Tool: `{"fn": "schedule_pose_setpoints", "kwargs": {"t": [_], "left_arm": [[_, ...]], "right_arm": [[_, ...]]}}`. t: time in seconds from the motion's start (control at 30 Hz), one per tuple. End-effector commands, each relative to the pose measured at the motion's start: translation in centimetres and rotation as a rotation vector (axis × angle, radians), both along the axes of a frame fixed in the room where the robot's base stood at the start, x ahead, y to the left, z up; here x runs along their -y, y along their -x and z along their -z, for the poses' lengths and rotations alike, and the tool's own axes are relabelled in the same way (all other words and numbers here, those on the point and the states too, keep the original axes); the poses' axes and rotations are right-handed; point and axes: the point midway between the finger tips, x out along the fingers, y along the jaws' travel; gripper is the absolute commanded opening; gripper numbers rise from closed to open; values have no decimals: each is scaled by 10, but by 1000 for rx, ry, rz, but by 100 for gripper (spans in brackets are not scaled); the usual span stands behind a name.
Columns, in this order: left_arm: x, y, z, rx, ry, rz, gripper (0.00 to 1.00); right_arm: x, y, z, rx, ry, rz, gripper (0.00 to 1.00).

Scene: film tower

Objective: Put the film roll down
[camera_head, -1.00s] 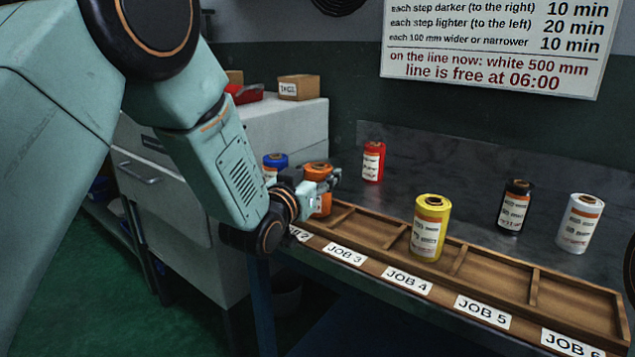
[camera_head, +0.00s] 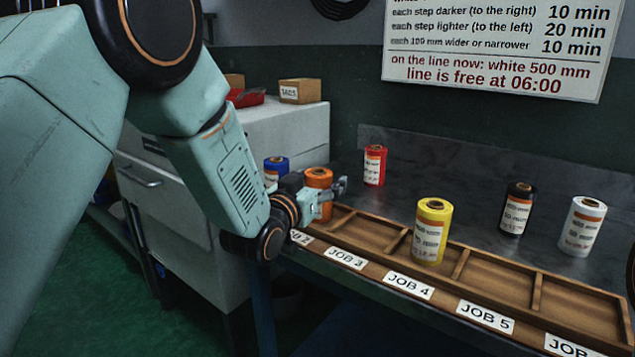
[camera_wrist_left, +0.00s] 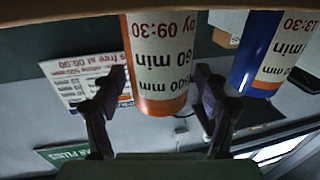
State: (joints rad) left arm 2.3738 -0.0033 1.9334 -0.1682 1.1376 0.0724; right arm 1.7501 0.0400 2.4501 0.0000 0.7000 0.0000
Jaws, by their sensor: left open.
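The orange film roll (camera_head: 319,191) stands upright at the left end of the wooden tray (camera_head: 420,262), near the JOB 2 label. My left gripper (camera_head: 325,189) is open beside it. In the left wrist view my left gripper's fingers (camera_wrist_left: 160,105) are spread, one on each side of the orange roll (camera_wrist_left: 156,60), with gaps showing. The roll's base is hidden by my gripper in the head view. My right gripper is not in view.
A yellow roll (camera_head: 431,231) stands in the tray near JOB 4. A blue roll (camera_head: 276,168) is behind my gripper. Red (camera_head: 374,166), black (camera_head: 516,209) and white (camera_head: 581,226) rolls stand on the dark bench behind the tray. The JOB 5 compartment is empty.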

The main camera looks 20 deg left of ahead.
Motion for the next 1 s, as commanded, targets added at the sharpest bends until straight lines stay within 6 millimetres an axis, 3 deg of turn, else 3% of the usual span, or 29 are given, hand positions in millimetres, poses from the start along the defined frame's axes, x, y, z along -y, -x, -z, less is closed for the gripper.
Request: {"fn": "schedule_pose_setpoints", "kwargs": {"t": [0.17, 0.7, 1.0], "left_arm": [[-1, 7, -5, -2, 1, 0, 74], [-16, 100, -5, -2, 3, -1, 74], [-18, 119, -4, 0, 0, 1, 74]], "right_arm": [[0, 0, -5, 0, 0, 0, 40], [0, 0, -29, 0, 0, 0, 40], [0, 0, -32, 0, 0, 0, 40]]}}
